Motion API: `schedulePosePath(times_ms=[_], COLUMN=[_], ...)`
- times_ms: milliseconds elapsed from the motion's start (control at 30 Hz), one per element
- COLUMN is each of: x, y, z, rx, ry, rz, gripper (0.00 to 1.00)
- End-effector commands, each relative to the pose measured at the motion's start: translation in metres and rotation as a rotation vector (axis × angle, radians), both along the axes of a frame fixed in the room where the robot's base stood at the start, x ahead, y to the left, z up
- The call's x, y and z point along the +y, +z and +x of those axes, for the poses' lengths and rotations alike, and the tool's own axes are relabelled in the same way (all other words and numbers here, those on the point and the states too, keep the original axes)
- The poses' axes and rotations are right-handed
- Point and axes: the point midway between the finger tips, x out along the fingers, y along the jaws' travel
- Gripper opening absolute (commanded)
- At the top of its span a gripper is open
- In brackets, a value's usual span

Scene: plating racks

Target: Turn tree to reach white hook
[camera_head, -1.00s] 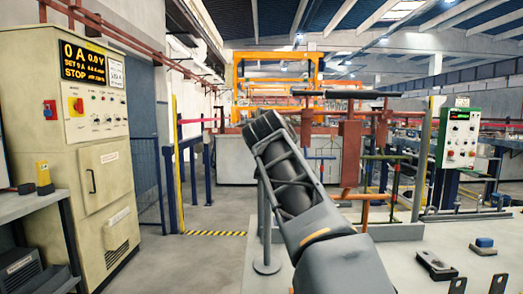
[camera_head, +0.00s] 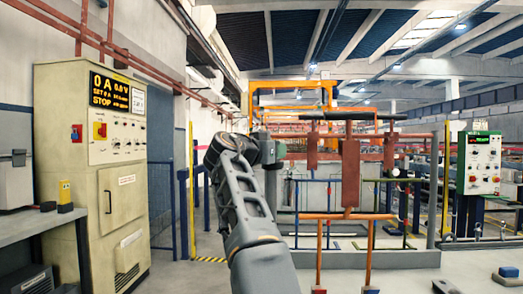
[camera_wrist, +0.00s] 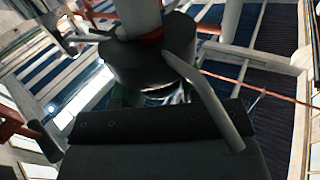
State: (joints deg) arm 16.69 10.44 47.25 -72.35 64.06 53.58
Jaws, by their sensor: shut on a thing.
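My arm rises from the lower middle of the head view, and my gripper is at its far end, mostly hidden behind my own wrist. In the wrist view my gripper (camera_wrist: 150,115) is shut on a dark round piece (camera_wrist: 148,62) with a red ring and a pale post above it. Thin grey arms stick out around this piece. I cannot tell whether it is the tree's hub. In the head view a grey post (camera_head: 271,190) stands just behind my arm. I cannot make out a white hook in either view.
A red-brown frame (camera_head: 350,170) with a dark top bar and hanging panels stands right of my arm. An orange crossbar (camera_head: 348,216) is in front of it. A beige control cabinet (camera_head: 120,200) is at left, a green-white control box (camera_head: 479,165) at right. Floor is clear beside the cabinet.

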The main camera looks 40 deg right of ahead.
Motion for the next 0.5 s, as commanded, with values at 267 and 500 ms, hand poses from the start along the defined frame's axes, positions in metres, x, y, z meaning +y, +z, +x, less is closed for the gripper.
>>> schedulePosePath(times_ms=[267,500], x=[-0.0069,-0.0066], y=[-0.0023,0.0010], z=[0.0002,0.0010], rx=[0.010,0.013], ry=[-0.196,-0.409], rz=[0.012,0.010], gripper=[0.00,0.00])
